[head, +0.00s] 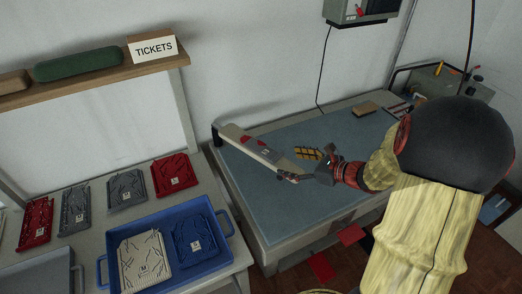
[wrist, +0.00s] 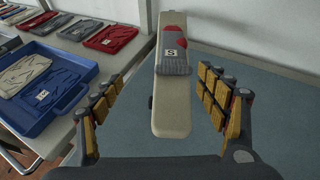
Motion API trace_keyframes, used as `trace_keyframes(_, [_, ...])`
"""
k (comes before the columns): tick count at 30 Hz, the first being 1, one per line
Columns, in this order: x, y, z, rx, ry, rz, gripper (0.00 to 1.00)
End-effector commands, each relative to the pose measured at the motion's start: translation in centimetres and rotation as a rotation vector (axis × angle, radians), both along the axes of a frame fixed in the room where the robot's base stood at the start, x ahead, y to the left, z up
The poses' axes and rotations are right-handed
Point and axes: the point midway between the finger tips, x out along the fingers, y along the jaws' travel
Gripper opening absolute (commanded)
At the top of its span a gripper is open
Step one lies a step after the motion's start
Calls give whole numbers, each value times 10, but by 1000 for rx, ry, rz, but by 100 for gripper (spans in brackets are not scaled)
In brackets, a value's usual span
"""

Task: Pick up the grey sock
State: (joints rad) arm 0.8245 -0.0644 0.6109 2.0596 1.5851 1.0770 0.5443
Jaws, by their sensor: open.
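A grey knit piece with a white S tag, seemingly the grey sock (wrist: 174,62), lies over a long pale board (wrist: 171,115) with red patches beside and beyond it. In the head view my gripper (head: 306,172) is near the board's closer end.
A blue tray (head: 107,272) with folded beige and blue garments stands on the left table. Red and grey garments (head: 126,190) lie behind it. The table top (head: 275,212) is mostly clear.

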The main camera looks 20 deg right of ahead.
Motion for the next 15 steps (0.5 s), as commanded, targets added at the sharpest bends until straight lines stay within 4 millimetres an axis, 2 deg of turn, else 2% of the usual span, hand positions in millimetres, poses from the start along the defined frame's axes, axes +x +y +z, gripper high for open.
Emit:
trace_keyframes(1, [1, -10, -5, 26, 2, -36, 74])
trace_keyframes(4, [7, -16, -10, 50, 0, -68, 74])
trace_keyframes(15, [42, -2, -28, 49, 1, -66, 74])
